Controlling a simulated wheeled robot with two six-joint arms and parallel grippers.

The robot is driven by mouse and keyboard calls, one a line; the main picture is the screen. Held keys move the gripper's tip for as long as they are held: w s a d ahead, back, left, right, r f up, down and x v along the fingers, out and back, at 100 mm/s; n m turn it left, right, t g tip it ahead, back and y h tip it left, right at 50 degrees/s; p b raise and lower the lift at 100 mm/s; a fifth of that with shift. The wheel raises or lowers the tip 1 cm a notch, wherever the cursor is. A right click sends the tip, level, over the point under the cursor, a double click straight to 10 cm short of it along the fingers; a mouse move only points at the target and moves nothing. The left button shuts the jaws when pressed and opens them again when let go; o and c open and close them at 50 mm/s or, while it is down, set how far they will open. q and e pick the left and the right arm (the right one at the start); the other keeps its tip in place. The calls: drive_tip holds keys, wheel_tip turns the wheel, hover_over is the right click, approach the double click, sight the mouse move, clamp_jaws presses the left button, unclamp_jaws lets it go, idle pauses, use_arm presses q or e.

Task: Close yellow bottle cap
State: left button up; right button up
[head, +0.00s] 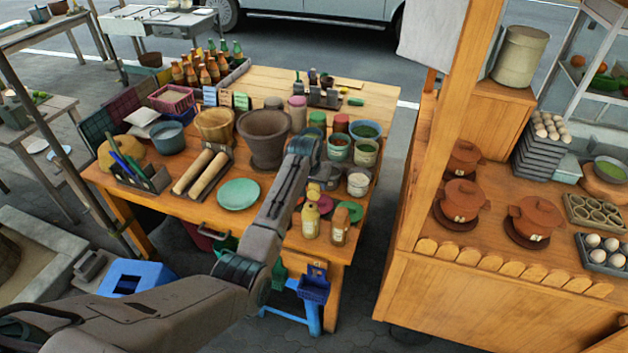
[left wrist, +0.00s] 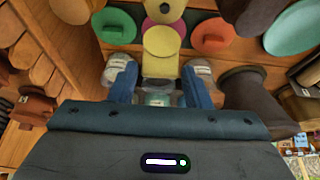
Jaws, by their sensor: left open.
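In the left wrist view a yellow rounded cap or lid (left wrist: 162,41) stands out from a yellow body (left wrist: 160,67) between my two fingers. I cannot tell whether the lid is attached. My left gripper (left wrist: 159,72) is open, with one blue finger on each side of the yellow piece; contact cannot be made out. In the head view my left gripper (head: 321,177) points down over the right part of the table, partly hidden by its arm. My right gripper is not seen.
A dark mortar (head: 264,138) stands left of the gripper. Several small jars (head: 365,153) stand behind it. Near it lies a green disc (head: 350,211); a red disc (left wrist: 213,36) and the green disc (left wrist: 115,26) flank the yellow piece. A teal plate (head: 238,194) lies left.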

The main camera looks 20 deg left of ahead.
use_arm(q)
clamp_jaws()
